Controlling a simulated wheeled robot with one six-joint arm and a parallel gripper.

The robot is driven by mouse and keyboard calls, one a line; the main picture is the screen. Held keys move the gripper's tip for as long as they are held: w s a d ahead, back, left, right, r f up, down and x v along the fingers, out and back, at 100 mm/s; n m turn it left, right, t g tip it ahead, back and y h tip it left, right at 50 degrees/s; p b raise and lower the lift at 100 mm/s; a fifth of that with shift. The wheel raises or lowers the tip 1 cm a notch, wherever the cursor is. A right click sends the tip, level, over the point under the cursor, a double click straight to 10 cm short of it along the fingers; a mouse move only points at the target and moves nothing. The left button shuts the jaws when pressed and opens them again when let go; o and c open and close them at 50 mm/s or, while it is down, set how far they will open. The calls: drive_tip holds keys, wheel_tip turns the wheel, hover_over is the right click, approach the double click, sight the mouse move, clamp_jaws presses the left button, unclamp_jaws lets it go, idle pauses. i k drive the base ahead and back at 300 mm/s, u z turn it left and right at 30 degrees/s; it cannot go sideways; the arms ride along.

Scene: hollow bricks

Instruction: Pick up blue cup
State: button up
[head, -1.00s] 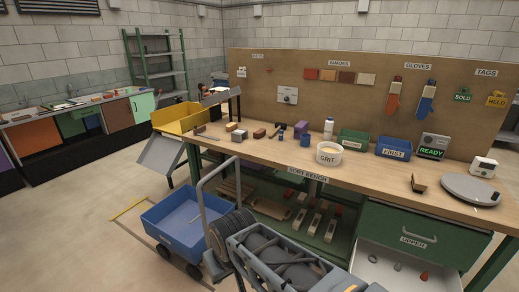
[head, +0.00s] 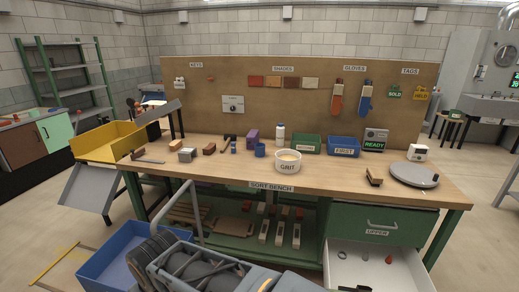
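A small blue cup (head: 260,150) stands upright on the wooden top of the sort bench (head: 330,174). It is just left of the white GRIT tub (head: 288,162) and right of a smaller dark blue item (head: 234,146). A purple block (head: 253,136) stands close behind it. Nothing is seen touching the cup. My grey arm links show at the bottom of the head view, well short of the bench top. My gripper cannot be made out in this view.
Green and blue bins (head: 343,147) stand behind and right of the tub. Wooden blocks and tools lie left of the cup. A blue cart (head: 110,262) stands at the lower left. The bench's front strip is mostly clear.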

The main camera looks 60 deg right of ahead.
sight(260, 148)
drive_tip(key=z, duration=0.5)
drive_tip(key=i, duration=1.05)
drive_tip(key=z, duration=1.45)
drive_tip(key=i, duration=0.55)
drive_tip(key=z, duration=0.65)
